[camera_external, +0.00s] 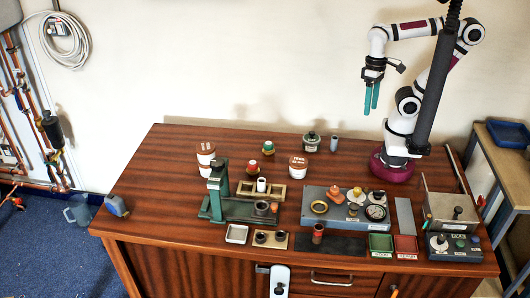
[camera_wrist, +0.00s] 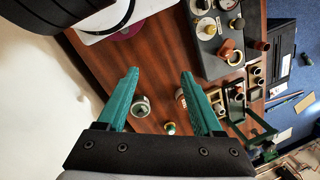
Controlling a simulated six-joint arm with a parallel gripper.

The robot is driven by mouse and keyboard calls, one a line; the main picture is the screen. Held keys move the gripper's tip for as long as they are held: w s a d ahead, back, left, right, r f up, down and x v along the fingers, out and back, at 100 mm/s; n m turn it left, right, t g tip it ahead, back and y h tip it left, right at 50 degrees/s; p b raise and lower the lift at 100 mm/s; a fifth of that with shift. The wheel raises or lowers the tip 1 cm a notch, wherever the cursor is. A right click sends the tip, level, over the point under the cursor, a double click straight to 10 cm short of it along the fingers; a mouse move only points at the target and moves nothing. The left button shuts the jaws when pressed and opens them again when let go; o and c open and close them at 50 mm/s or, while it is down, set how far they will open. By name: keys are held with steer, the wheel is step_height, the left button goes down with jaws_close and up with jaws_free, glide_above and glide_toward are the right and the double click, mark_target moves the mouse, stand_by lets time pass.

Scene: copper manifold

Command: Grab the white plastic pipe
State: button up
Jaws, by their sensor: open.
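A short, upright white cylinder (camera_external: 262,185), which looks like the white plastic pipe, stands on a brass-coloured tray (camera_external: 278,198) near the middle of the bench. My gripper (camera_external: 371,110) hangs high above the back right of the bench, fingers pointing down, well apart from the white cylinder. In the wrist view, the two teal fingers of my gripper (camera_wrist: 159,72) are spread with nothing between them. I cannot clearly pick out the white cylinder among the small parts at the right of the wrist view.
A green stand (camera_external: 217,190) rises just left of the tray. White tubs (camera_external: 298,166), a dark jar (camera_external: 311,142) and a grey cylinder (camera_external: 334,144) stand behind. A grey panel (camera_external: 345,208) with fittings lies to the right. The bench's left side is mostly clear.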

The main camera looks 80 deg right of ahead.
steer(key=w+f+n+t, duration=0.1)
steer(key=w+n+t, duration=0.2)
steer(key=w, duration=0.7)
steer(key=r+n+t+y, duration=0.1)
steer(key=n+t+y, duration=0.2)
steer(key=n+t, duration=0.5)
glide_above(261, 182)
steer(key=s+d, duration=0.2)
steer(key=s, duration=0.2)
steer(key=m+t, duration=0.1)
steer(key=shift+t, duration=0.3)
step_height(261, 182, down, 21)
steer(key=shift+a+f, duration=0.15)
steer(key=x, duration=0.7)
steer(key=shift+w+a+f, duration=0.2)
jaws_close()
